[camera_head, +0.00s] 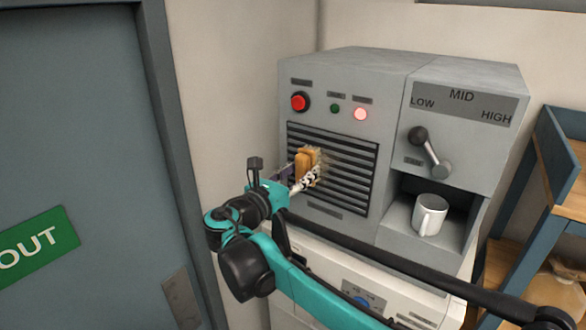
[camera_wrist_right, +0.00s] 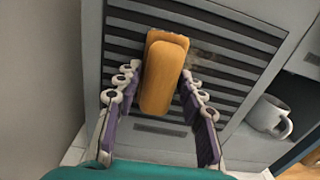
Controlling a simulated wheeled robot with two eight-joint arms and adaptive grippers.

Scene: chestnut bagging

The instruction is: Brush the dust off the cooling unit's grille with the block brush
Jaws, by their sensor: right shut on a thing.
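The cooling unit's grille (camera_head: 352,188) is a panel of dark horizontal slats on the front of a grey machine. A tan dusty patch (camera_head: 328,160) shows on its upper middle part, and a faint patch of it shows in the right wrist view (camera_wrist_right: 204,55). My right gripper (camera_head: 304,174) is shut on the block brush (camera_head: 302,164), an orange-brown wooden block, and holds it at the grille. In the right wrist view the brush (camera_wrist_right: 163,75) lies between the purple fingers (camera_wrist_right: 160,92). Its bristles are hidden there. My left gripper is not in view.
The machine has a red button (camera_head: 299,101), a lit lamp (camera_head: 360,114) and a lever (camera_head: 430,152) above a recess with a white mug (camera_head: 429,215). A door (camera_head: 70,120) stands left, a wooden shelf (camera_head: 570,205) right.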

